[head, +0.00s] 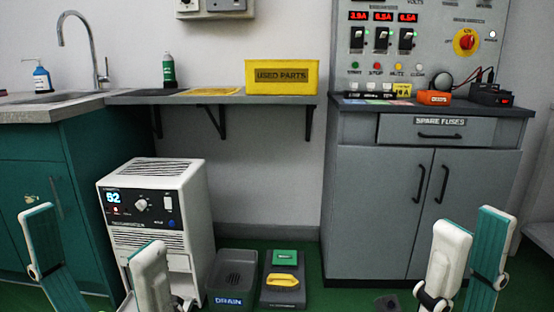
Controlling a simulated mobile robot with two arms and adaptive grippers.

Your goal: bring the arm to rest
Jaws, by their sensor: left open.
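My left gripper (93,232) is at the lower left, its two white and teal fingers spread wide. It is open and nothing shows between the fingers. It is in front of the white dehumidifier and the teal cabinet. My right gripper (474,222) is at the lower right, in front of the grey cabinet. Its two fingertips stand apart with a narrower gap in the picture, and nothing shows between them. The rest of both arms is out of view below.
The white dehumidifier (152,215) stands on the green floor. A drain tray (232,278) and a grey unit with a yellow handle (284,282) are beside it. A yellow used-parts bin (281,77) sits on the wall shelf (220,99). The grey cabinet (376,215) is shut.

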